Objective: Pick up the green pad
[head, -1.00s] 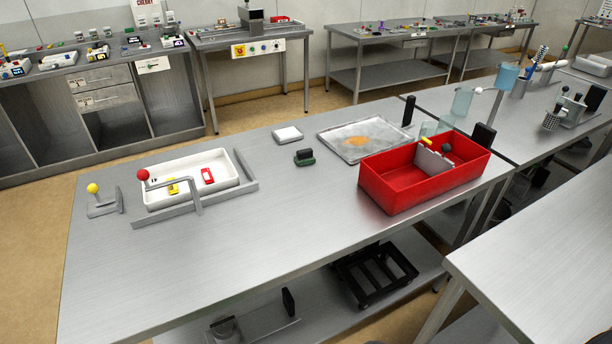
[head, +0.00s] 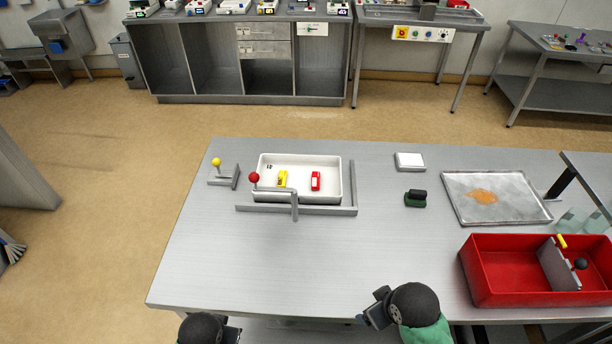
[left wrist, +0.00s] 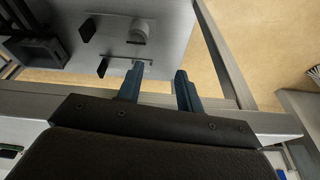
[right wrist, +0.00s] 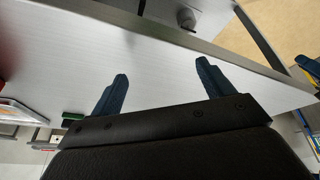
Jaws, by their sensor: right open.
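The green pad (head: 415,201) is a small dark green block with a black handle (head: 416,193) on top. It lies flat on the steel table, right of the white basin, in the head view. A green edge, probably this pad (right wrist: 72,116), shows at the left of the right wrist view. My right gripper (right wrist: 162,68) is open and empty, near the table's front edge and apart from the pad. My left gripper (left wrist: 159,70) has its fingers apart with nothing between them, at the front edge further left.
A white block (head: 410,162) lies behind the pad. A metal tray (head: 455,208) and a red bin (head: 478,297) stand to the right. The white basin (head: 336,197), with a metal rail (head: 354,188) beside it, stands to the left. The table's front middle is clear.

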